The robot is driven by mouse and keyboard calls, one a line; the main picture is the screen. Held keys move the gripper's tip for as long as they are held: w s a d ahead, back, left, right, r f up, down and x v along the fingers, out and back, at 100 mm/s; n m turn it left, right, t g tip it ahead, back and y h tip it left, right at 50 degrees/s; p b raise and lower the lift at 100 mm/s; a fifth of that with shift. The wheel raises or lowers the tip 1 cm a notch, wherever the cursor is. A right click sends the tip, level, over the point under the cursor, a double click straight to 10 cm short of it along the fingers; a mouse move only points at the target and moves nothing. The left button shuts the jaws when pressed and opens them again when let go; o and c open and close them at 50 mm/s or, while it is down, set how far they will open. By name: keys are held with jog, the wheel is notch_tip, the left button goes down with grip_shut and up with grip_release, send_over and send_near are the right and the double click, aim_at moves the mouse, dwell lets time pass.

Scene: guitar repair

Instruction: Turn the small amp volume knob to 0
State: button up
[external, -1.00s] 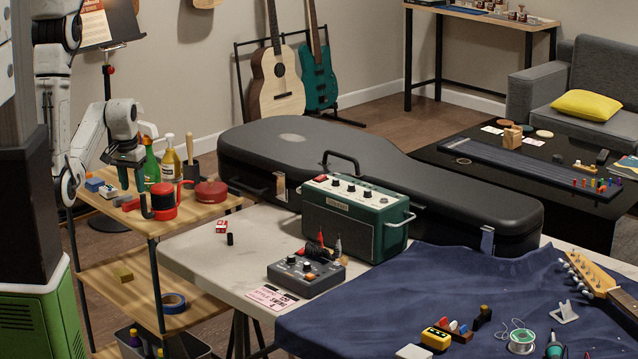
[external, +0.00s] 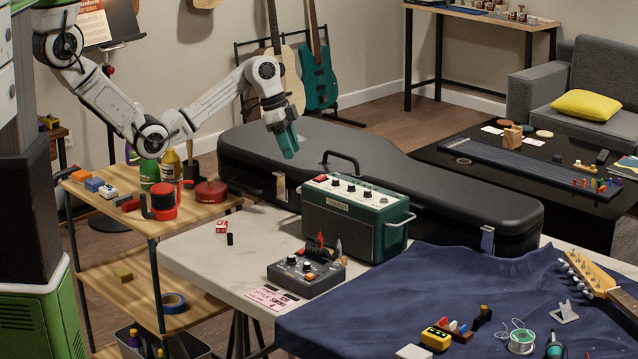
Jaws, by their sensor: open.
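The small green amp (external: 354,215) stands upright on the light table, in front of the black guitar case. My gripper (external: 288,149) hangs above the guitar case, up and to the left of the amp, pointing down. It is open and empty, and apart from the amp and the case.
A grey pedal box (external: 306,270) with knobs and cables sits in front of the amp. The black guitar case (external: 440,185) lies behind it with a raised handle. A blue cloth (external: 420,285) covers the right side. The wooden cart (external: 205,213) holds bottles and red items.

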aim_at(347, 190)
jog(key=s+d+r+m+g, duration=0.1)
jog(key=s+d+r+m, duration=0.15)
jog(key=s+d, duration=0.3)
jog(key=s+d+r+m, duration=0.1)
jog(key=s+d+r, duration=0.35)
jog(key=s, duration=0.25)
jog(key=shift+n, duration=0.25)
jog(key=x, duration=1.1)
jog(key=shift+s+d, duration=0.1)
jog(key=shift+s, duration=0.05)
jog(key=shift+r, duration=0.1)
jog(key=shift+c, duration=0.4)
grip_shut()
